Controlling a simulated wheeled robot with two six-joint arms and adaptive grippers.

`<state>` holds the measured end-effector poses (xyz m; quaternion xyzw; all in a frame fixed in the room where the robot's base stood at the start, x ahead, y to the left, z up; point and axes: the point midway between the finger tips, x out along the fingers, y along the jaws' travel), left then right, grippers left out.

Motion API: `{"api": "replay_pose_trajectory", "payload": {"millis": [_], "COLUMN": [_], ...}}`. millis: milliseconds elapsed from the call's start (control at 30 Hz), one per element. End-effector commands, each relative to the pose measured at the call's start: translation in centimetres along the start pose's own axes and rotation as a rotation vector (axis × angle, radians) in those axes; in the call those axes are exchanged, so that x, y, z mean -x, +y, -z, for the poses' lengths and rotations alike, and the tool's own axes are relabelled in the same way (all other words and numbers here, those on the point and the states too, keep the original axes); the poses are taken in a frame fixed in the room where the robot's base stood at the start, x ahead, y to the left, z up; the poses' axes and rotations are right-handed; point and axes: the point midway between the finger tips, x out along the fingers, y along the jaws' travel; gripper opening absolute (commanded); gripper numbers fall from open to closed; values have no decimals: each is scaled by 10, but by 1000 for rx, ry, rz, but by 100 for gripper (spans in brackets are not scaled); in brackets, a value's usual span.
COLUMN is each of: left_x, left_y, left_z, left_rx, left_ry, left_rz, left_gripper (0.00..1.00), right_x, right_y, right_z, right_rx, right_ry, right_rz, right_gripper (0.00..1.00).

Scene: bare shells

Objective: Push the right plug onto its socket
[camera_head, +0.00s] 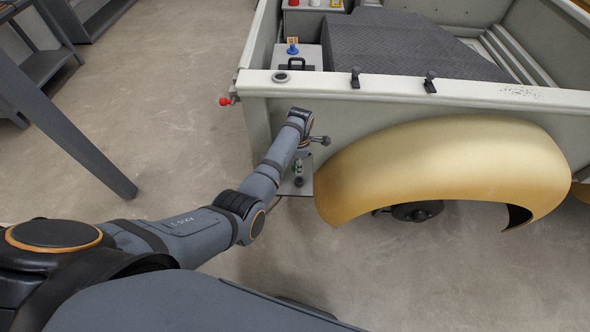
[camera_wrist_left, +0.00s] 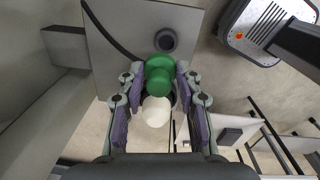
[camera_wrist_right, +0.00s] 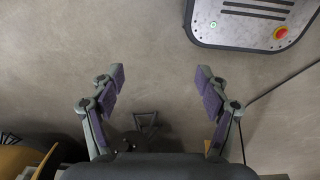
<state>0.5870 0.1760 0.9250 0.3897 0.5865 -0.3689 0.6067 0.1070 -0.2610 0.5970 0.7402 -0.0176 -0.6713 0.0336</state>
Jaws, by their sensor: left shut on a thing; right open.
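My left gripper (camera_wrist_left: 158,82) is shut on a green plug (camera_wrist_left: 159,77) with a pale rounded end. The plug is in front of a grey plate (camera_wrist_left: 120,70) on the vehicle's side. A dark round socket (camera_wrist_left: 166,40) shows on the plate just above the plug in the left wrist view. Another dark rim is partly hidden behind the plug; I cannot tell whether the plug touches it. In the head view the green plug (camera_head: 297,167) and the plate (camera_head: 306,186) are small below my left wrist. My right gripper (camera_wrist_right: 161,78) is open and empty above bare floor.
The pale vehicle body (camera_head: 400,95) rises behind the plate. A gold fender (camera_head: 440,165) bulges out just right of it. A dark cable (camera_wrist_left: 108,36) crosses the plate. A dark metal table (camera_head: 70,130) stands at the left. The floor between is clear.

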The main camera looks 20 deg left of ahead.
Motion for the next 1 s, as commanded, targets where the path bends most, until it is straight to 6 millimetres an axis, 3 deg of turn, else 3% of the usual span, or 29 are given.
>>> {"api": "replay_pose_trajectory", "payload": {"millis": [133, 433, 767, 1000], "left_x": [0, -23, -56, -63], "left_y": [-1, -2, -4, -4], "left_z": [-1, 0, 0, 0], "left_rx": [0, 0, -1, 0], "left_ry": [-1, -1, -1, -1], "left_rz": [1, 1, 1, 1], "left_gripper": [13, 13, 13, 13], "right_x": [0, -24, -55, -59], "right_y": [-5, 28, -3, 7], "right_z": [-9, -5, -3, -4], "right_rx": [-2, 15, 0, 6], "right_ry": [-13, -3, 5, 3], "right_rz": [6, -35, -1, -13], "right_gripper": [76, 76, 76, 76]}}
